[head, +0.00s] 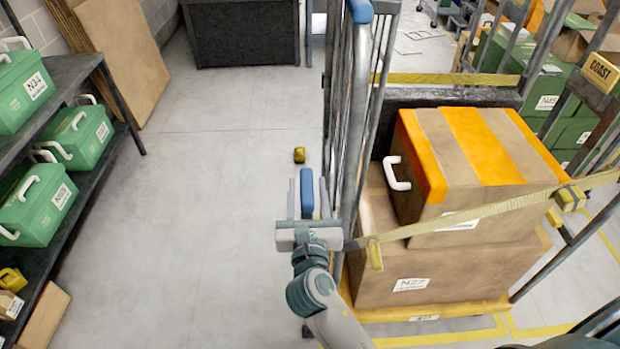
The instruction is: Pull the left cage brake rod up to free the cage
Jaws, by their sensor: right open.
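The cage (362,120) stands right of centre, its grey tube side facing the clear floor. My right gripper (307,182) is just left of this side, fingers pointing away from me and apart. A blue upright piece (307,194) shows between the fingers; I cannot tell if it is the brake rod's grip or touches them. No rod shaft can be clearly made out, and my gripper and wrist hide what lies below. My left gripper is not in view.
Cardboard boxes (480,255) fill the cage behind a yellow strap (470,213). A dark shelf (75,72) with green cases (80,135) stands at the left. A dark bin (245,35) and leaning cardboard (120,60) are at the back. The floor between shelf and cage is clear.

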